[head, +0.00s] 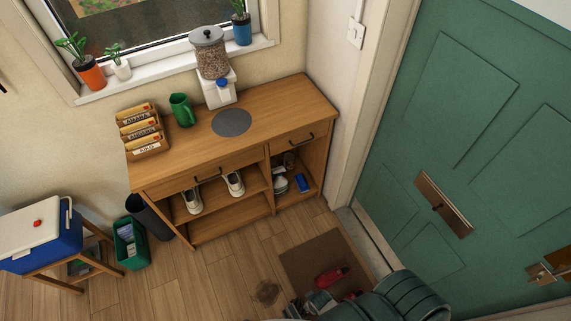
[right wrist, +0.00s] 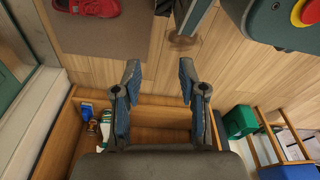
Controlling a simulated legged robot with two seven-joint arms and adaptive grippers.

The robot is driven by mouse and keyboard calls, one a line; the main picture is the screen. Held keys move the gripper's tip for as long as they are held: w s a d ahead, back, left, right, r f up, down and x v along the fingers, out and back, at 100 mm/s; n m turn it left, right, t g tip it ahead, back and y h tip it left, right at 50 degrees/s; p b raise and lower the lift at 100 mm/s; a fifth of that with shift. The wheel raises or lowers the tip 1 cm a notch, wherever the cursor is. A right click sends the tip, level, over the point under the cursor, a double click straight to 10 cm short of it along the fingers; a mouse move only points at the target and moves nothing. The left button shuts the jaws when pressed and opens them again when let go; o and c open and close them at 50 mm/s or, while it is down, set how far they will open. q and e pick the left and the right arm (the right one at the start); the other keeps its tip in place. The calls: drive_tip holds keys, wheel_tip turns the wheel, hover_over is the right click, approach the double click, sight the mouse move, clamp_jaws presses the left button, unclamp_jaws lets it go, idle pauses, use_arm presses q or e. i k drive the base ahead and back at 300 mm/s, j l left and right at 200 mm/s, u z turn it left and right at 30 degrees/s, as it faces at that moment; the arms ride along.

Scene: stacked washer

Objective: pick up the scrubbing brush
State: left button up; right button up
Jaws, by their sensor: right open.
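A small blue item (head: 301,182), which may be the scrubbing brush, lies in the right-hand open compartment of the wooden cabinet (head: 253,118). It also shows at the lower left of the right wrist view (right wrist: 86,109), too small to make out bristles. A white and green item (right wrist: 106,126) is beside it. My right gripper (right wrist: 159,72) is open and empty, its two blue-padded fingers wide apart. In the head view it is low at the bottom edge (head: 312,303), over the floor in front of the cabinet and apart from the blue item. My left gripper is out of view.
White shoes (head: 234,184) stand on the cabinet's left shelf. The green door (head: 440,130) is to the right. A red shoe (head: 331,277) is on the brown mat (head: 312,250). A green bin (head: 131,244) and cooler (head: 38,232) are at left. Floor before the cabinet is mostly clear.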

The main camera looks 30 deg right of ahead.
sight(302, 184)
drive_tip(key=i+l+u, duration=0.2)
drive_tip(key=l, duration=0.25)
drive_tip(key=l+u, duration=0.15)
drive_tip(key=l, duration=0.25)
drive_tip(key=l+u, duration=0.2)
drive_tip(key=l, duration=0.25)
drive_tip(key=i, duration=0.05)
